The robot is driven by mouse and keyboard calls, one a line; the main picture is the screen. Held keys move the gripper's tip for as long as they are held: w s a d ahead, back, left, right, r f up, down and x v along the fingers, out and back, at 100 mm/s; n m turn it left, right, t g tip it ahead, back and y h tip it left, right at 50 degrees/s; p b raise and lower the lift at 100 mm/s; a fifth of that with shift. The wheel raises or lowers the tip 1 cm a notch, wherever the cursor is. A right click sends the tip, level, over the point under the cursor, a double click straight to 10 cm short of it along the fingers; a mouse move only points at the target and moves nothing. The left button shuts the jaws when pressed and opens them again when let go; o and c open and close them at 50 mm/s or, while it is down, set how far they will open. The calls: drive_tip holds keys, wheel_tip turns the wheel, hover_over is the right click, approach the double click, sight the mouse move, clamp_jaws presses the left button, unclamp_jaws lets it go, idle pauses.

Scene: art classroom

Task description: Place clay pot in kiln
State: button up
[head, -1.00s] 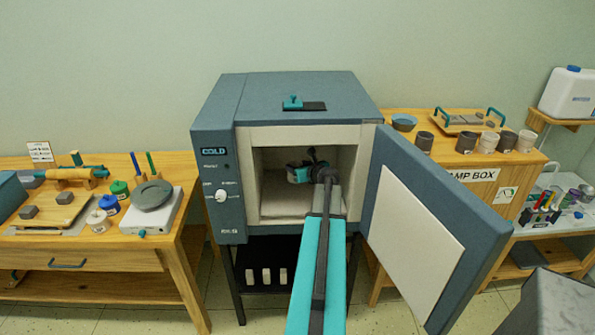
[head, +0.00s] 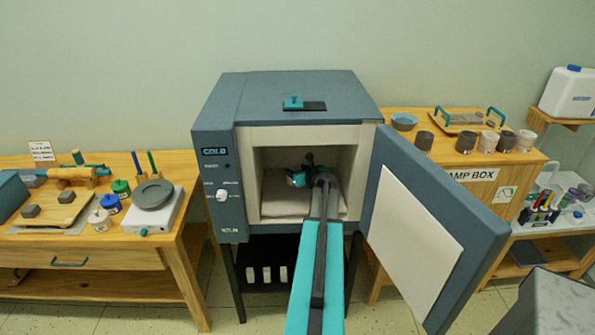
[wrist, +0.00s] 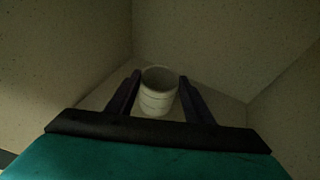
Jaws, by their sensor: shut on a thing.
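The kiln (head: 215,160) is a blue-grey box with its door (head: 420,235) swung open to the right and a pale chamber (head: 272,160) inside. Its panel reads COLD. My arm reaches into the chamber, and my gripper (head: 308,166) is inside it, above the chamber floor. In the wrist view my gripper (wrist: 155,95) has its two dark fingers on either side of a pale, ribbed clay pot (wrist: 157,101), shut on it. The pot looks upright, with its open rim showing. It is hidden in the head view. Whether its base touches the floor I cannot tell.
The left table (head: 185,210) holds a grey wheel (head: 153,194), small jars and a board. On the right, a damp box (head: 470,176) has several cups (head: 466,142) on top. The open door stands close to my arm's right side. Chamber walls surround my gripper.

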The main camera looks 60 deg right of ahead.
drive_tip(key=shift+f, duration=0.3)
drive_tip(key=o, duration=1.4)
drive_tip(key=shift+o, duration=0.2)
drive_tip(key=shift+r, duration=0.2)
drive_tip(key=b+v, duration=0.2)
drive_tip(key=v, duration=1)
